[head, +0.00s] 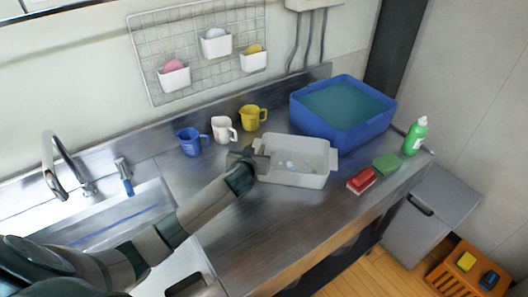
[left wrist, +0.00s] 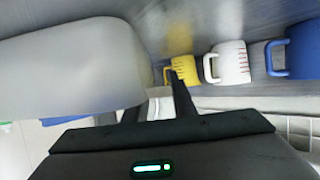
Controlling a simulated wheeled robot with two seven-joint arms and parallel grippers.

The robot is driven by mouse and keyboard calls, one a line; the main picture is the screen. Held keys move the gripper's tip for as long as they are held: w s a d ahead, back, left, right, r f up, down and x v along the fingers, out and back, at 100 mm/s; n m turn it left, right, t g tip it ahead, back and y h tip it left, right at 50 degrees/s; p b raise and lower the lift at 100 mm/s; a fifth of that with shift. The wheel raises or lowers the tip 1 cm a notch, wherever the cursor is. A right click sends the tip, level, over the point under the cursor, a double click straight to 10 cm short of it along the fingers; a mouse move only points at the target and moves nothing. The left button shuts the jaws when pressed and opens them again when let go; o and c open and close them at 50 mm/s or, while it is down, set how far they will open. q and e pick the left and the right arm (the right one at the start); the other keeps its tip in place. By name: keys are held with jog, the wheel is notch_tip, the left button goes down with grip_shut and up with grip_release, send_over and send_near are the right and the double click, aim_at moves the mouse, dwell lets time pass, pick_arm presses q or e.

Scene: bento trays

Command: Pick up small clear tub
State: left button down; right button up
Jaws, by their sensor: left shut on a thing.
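The small clear tub (head: 294,179) is a translucent whitish box with a tab at each end, and a few round pale spots show inside it. It is at the counter's middle in the head view. My left gripper (head: 259,161) is at the tub's left end and shut on its end tab. In the left wrist view the tub (left wrist: 70,65) fills the upper left, and the left gripper (left wrist: 155,103) has a pale strip between its fingers. I cannot tell whether the tub's base touches the counter. My right gripper is not in view.
Blue (head: 189,142), white (head: 223,130) and yellow (head: 252,118) cups stand behind the tub. A large blue basin (head: 345,133) of water stands back right. A red block (head: 362,180), a green sponge (head: 386,163) and a green bottle (head: 415,137) are at right. The front counter is clear.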

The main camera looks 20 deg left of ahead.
pick_arm(q)
jog(key=shift+r+p, duration=0.5)
jog(key=shift+r, duration=0.1)
notch_tip(320, 180, up, 3)
jog(key=p, duration=0.2)
jog(key=shift+f+p, duration=0.15)
jog(key=shift+p, duration=0.15)
jog(key=s+d+p, duration=0.2)
jog(key=s, duration=0.6)
jog(key=s+d+p, duration=0.2)
jog(key=s, duration=0.7)
jog(key=shift+s+d+f, duration=0.2)
jog(key=shift+d+f, duration=0.05)
